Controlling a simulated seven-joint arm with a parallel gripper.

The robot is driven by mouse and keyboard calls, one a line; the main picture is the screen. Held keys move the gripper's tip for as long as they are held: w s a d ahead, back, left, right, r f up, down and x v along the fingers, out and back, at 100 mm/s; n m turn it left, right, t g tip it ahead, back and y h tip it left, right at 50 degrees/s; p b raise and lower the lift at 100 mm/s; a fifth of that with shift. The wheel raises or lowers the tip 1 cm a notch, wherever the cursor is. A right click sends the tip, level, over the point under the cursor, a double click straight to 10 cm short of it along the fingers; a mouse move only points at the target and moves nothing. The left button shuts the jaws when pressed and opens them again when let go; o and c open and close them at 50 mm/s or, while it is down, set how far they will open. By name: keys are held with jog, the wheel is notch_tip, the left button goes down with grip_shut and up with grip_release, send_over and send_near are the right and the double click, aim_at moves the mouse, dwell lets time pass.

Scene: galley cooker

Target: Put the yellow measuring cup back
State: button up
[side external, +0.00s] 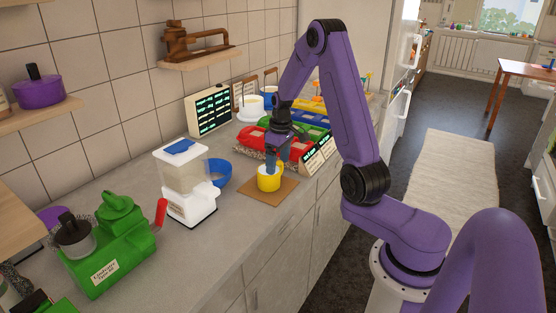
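The yellow measuring cup (268,182) stands upright on a brown square board (286,190) near the counter's front edge. My gripper (271,164) points down from above, with its fingertips at the cup's rim. The fingers overlap the cup's opening in the side external view, and they are too small to tell whether they grip the rim or are apart from it.
A white dispenser (189,190) with a blue lid and a blue bowl (220,173) stand left of the cup. Red bins (260,143) with label cards (318,157) are behind it. A green machine (112,250) is at the front left. Bare counter (205,250) lies in front.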

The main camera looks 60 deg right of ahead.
jog(key=shift+r, duration=0.1)
notch_tip(320, 180, up, 12)
jog(key=f, duration=0.1)
jog(key=s+a+r+n, duration=0.1)
jog(key=s+a+n, duration=0.2)
jog(key=a, duration=0.7)
jog(key=s+a+n, duration=0.3)
jog(key=a, duration=0.7)
jog(key=s+a+f+n, duration=0.1)
jog(key=s+a+n, duration=0.2)
jog(key=s, duration=0.8)
jog(key=s+a+f+n, duration=0.1)
jog(key=s+a+n, duration=0.2)
jog(key=s, duration=0.8)
jog(key=shift+f+g, duration=0.15)
jog(key=shift+g, duration=0.15)
